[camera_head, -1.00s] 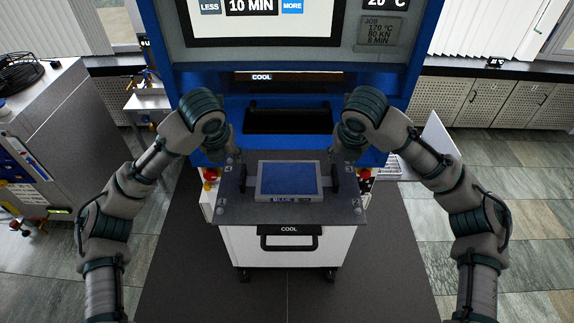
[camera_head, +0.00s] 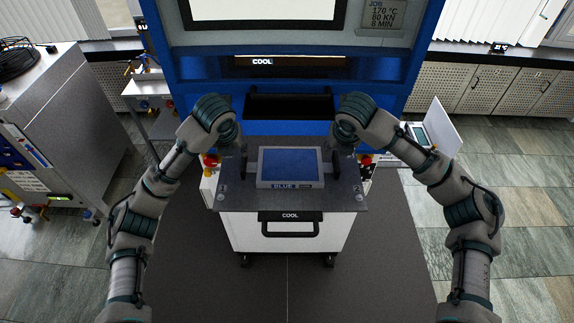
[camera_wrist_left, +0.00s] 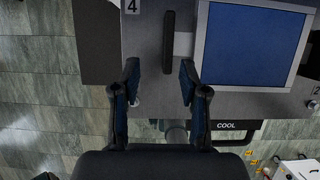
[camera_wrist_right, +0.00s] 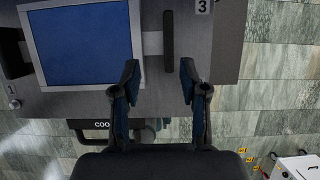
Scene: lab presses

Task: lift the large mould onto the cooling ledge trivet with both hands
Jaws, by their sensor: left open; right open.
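The large mould (camera_head: 290,168) is a grey frame with a blue face, labelled BLUE, with a black handle on each side. It lies flat on the grey ledge top (camera_head: 235,190) of a trolley marked COOL. In the left wrist view, my left gripper (camera_wrist_left: 158,80) is open, with the mould's black handle (camera_wrist_left: 169,43) ahead between its fingers, apart from them. In the right wrist view, my right gripper (camera_wrist_right: 158,80) is open, with the other handle (camera_wrist_right: 168,41) ahead between its fingers. The head view mostly hides both grippers behind the wrists. I cannot make out a trivet.
The blue press (camera_head: 290,65) stands behind the trolley, with a dark opening (camera_head: 290,105) at its front. Red knobs sit near the trolley's sides. A grey cabinet (camera_head: 70,130) is at left, and a white panel (camera_head: 432,127) stands at right. Dark mat floor lies in front.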

